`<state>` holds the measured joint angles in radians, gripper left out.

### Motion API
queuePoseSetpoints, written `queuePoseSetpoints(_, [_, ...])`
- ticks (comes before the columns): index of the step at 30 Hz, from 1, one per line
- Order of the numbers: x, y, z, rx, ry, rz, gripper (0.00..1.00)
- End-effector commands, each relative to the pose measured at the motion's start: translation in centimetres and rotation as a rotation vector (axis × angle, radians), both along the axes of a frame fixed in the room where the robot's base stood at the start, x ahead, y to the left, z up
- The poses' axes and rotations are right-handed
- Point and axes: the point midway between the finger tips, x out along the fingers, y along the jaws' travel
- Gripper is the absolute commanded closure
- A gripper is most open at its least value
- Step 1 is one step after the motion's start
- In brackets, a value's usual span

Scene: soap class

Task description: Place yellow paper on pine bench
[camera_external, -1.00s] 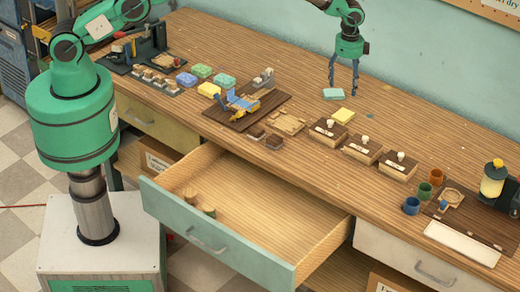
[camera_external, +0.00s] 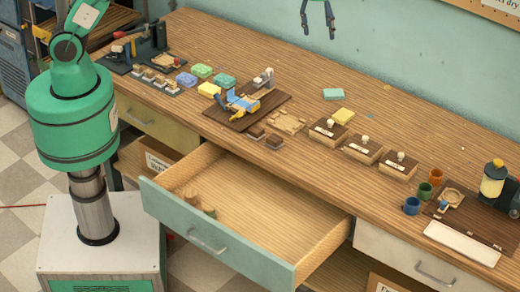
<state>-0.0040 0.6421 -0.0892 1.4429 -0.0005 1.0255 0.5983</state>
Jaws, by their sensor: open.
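A flat yellow piece (camera_external: 343,115) lies on the wooden bench top (camera_external: 420,140), behind the row of brown-topped boxes. A second yellow block (camera_external: 209,89) lies farther left among green and blue blocks. I cannot tell for certain which one is the yellow paper. My gripper (camera_external: 319,35) is open and empty, its fingers pointing down. It hangs high, at the top of the view, above and behind a teal piece (camera_external: 333,94) that lies flat near the first yellow piece. Most of my arm near the gripper is out of view.
Several brown-topped boxes (camera_external: 361,149) stand in a row in front of the yellow piece. A dark board with a blue and yellow tool (camera_external: 240,103) stands to the left. An open drawer (camera_external: 265,205) juts out in front. Cups (camera_external: 411,206) stand at right. The bench's back strip is mostly clear.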

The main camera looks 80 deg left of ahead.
Motion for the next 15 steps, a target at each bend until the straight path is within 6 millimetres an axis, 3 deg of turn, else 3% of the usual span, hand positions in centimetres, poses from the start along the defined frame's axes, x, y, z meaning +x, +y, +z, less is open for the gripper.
queuePoseSetpoints(3, [-2.6, 0.0, 3.4, -0.004, -0.022, 0.030, 0.29])
queuePoseSetpoints(15, [-11.8, -0.1, 11.9, -0.021, -0.088, 0.134, 0.29])
